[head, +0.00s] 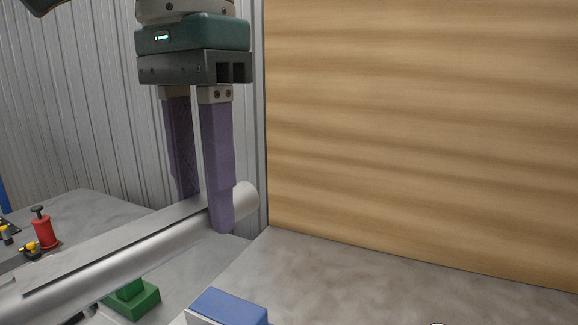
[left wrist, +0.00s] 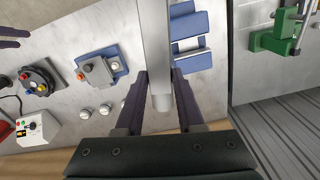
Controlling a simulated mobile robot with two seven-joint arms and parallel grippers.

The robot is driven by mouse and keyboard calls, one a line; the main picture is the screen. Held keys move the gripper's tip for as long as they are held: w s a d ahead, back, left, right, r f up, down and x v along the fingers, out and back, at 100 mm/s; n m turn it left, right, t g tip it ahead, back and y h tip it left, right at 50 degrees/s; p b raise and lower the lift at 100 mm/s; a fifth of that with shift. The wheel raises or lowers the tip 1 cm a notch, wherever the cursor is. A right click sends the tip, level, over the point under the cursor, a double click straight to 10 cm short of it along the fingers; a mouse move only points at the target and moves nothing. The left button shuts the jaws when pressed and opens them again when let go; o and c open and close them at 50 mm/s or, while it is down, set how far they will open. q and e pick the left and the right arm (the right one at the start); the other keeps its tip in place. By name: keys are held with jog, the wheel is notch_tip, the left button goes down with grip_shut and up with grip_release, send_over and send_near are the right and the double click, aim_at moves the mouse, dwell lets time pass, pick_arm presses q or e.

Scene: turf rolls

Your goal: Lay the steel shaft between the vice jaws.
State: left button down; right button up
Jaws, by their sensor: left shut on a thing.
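My left gripper (head: 208,205) is shut on the steel shaft (head: 150,250), a long pale grey cylinder, close to one end. The shaft is held up off the bench and slants to the lower left, out of the head view. In the left wrist view the shaft (left wrist: 155,55) runs from between the fingers to the top edge. Purple fingers of my right gripper (left wrist: 12,31) show apart at the left edge.
A green clamp-like fixture (head: 140,300) stands below the shaft, with its handle in the wrist view. A red tool (head: 44,232) stands at the far left. Control boxes (left wrist: 98,70) lie on the bench. A wooden panel (head: 420,130) rises behind.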

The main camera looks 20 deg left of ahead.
pick_arm(q)
jog(key=w+f+m+b, duration=0.2)
jog(key=f+m+b, duration=0.4)
jog(key=f, duration=0.8)
jog(key=w+f+m+b, duration=0.2)
jog(key=f+m+b, duration=0.4)
jog(key=f+m, duration=0.3)
jog(key=shift+w+a+f+m, duration=0.15)
jog(key=shift+w+f+m, duration=0.25)
jog(key=shift+f, duration=2)
pick_arm(e)
jog(key=shift+f, duration=6.25)
pick_arm(q)
jog(key=c, duration=0.7)
grip_release()
jog(key=shift+o, duration=1.3)
jog(key=shift+s+f, duration=0.1)
